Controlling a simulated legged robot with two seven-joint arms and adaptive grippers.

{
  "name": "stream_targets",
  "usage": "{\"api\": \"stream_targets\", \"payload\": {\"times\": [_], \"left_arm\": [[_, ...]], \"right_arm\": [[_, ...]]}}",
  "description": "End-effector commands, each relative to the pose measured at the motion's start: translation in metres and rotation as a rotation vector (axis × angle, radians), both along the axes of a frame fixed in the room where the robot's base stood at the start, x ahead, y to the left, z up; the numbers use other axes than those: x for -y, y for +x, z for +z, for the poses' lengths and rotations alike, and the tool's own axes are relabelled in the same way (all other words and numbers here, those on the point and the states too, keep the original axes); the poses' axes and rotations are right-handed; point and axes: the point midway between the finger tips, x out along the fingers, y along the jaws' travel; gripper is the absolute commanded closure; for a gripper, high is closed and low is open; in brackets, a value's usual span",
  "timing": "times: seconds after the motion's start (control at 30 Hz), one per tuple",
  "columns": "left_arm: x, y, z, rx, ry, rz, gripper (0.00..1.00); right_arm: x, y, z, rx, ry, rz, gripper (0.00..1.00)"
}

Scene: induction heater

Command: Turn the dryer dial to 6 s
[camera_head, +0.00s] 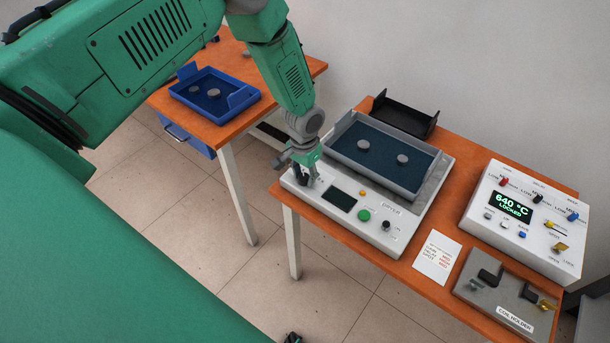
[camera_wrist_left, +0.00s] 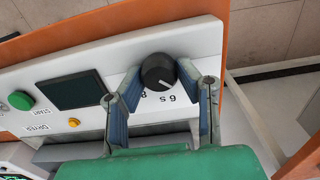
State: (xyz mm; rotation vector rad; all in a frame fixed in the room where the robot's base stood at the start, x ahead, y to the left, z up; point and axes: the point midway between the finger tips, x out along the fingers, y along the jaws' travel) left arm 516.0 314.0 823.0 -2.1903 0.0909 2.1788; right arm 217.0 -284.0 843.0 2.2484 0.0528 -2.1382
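The dryer (camera_head: 345,222) is a white unit on the right orange table. Its black dial (camera_wrist_left: 158,71) shows in the left wrist view, with a "6 s" label and another partly hidden label beside it. A pale pointer mark shows on the dial's label side; its exact setting is hard to read. My left gripper (camera_head: 302,172) is over the dryer's left end in the head view and mostly hides the dial there. In the wrist view the fingers of the left gripper (camera_wrist_left: 158,72) are apart, one each side of the dial; contact is unclear.
The dryer has a dark screen (camera_wrist_left: 76,90), a green start button (camera_wrist_left: 21,100) and a tray (camera_head: 376,152) holding two grey discs. A heater box (camera_head: 528,215) reading 640 °C and a coil holder (camera_head: 505,292) stand to the right. A blue tray (camera_head: 214,95) is on the left table.

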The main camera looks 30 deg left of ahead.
Motion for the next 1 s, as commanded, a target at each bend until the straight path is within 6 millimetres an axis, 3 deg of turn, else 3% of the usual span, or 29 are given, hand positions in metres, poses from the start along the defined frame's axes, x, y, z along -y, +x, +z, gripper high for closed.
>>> {"api": "stream_targets", "payload": {"times": [0.5,1.0], "left_arm": [[0.000,-0.005,-0.005,-0.015,0.010,-0.053,0.99],[0.000,-0.007,-0.006,-0.019,0.010,-0.431,0.99]], "right_arm": [[0.000,0.000,-0.004,0.000,0.000,0.000,0.60],[0.000,0.000,-0.019,0.000,0.000,0.000,0.60]]}}
